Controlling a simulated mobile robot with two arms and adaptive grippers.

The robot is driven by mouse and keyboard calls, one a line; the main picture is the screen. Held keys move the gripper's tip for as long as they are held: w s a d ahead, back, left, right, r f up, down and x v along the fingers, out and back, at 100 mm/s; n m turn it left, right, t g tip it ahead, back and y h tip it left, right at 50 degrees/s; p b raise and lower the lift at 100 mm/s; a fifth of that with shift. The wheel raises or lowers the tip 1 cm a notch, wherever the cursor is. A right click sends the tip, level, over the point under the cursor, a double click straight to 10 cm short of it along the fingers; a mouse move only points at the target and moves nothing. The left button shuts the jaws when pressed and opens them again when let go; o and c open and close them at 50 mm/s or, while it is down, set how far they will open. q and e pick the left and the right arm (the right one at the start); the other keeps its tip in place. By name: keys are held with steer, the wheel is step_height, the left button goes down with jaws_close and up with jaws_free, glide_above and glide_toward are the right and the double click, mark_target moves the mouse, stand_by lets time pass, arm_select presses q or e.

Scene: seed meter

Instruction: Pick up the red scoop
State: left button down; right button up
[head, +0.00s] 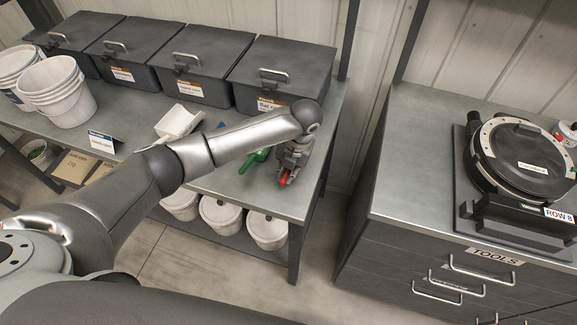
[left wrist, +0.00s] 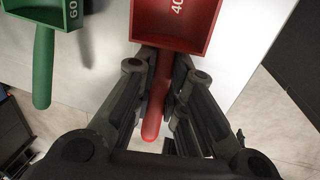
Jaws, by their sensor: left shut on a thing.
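The red scoop (left wrist: 173,28), marked with a number that starts with 40, shows in the left wrist view with its handle between the fingers. My left gripper (left wrist: 160,88) is shut on that handle. In the head view my left gripper (head: 287,178) is over the right end of the left bench, and only a small red part of the scoop (head: 284,181) shows beneath it. I cannot tell whether the scoop touches the bench. My right gripper is not in view.
A green scoop marked 60 (left wrist: 43,62) lies beside the red one; it also shows in the head view (head: 254,159). A gap separates the right cabinet (head: 400,215).

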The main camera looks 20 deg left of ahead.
arm_select(q)
steer(key=shift+r, duration=0.65)
steer(key=s+d+r+b, duration=0.1)
steer(key=s+r, duration=1)
steer(key=s, duration=0.3)
steer(key=shift+r, duration=0.3)
